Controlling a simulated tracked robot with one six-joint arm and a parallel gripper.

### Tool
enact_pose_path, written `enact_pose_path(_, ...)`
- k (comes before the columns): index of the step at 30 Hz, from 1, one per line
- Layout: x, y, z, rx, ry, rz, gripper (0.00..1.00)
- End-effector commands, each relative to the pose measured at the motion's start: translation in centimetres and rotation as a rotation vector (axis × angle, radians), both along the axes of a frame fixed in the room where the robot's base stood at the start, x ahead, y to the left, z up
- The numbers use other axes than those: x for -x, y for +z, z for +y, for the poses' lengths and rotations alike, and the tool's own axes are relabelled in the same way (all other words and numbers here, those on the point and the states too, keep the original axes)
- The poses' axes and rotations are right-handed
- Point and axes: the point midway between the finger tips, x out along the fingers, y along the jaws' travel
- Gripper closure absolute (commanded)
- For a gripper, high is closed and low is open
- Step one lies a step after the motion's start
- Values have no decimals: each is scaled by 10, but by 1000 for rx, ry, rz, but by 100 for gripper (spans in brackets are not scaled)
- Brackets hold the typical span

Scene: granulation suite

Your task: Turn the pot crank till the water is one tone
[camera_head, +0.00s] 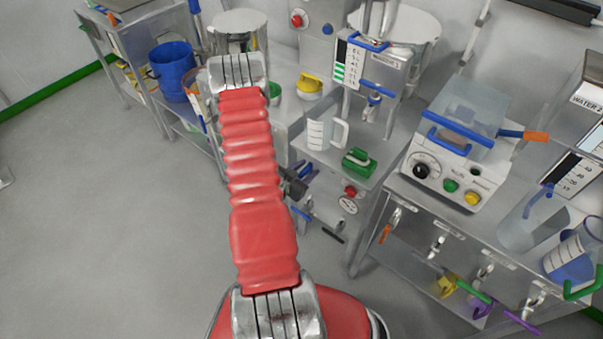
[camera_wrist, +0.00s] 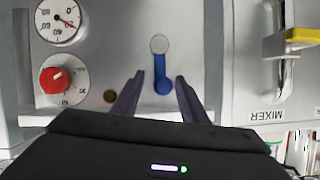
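In the wrist view my gripper (camera_wrist: 159,82) is open. Its two dark fingers stand on either side of a short blue handle (camera_wrist: 161,72), with a gap to each finger. The handle hangs below a pale round hub (camera_wrist: 159,44) on a grey panel. I cannot tell whether this is the pot crank. In the head view my gripper (camera_head: 294,187) is a small dark shape beside my red-sleeved arm, near the front of the steel bench, partly hidden. No pot water shows clearly in either view, so its tone cannot be seen.
The panel holds a red knob (camera_wrist: 56,79) and a dial gauge (camera_wrist: 58,18). A panel marked MIXER (camera_wrist: 270,80) is at right. A white control box (camera_head: 455,170) stands on the right bench. A blue bucket (camera_head: 175,70) stands upper left. The left floor is clear.

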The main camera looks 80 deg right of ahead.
Motion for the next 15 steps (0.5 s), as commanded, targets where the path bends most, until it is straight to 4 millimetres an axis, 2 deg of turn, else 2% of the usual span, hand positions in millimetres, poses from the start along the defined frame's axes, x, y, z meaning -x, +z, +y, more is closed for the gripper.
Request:
enact_pose_path(4, 3, -3, -7, 0, 0, 0, 60)
enact_pose_path(12, 3, -3, -8, 0, 0, 0, 60)
enact_pose_path(15, 3, -3, -8, 0, 0, 0, 66)
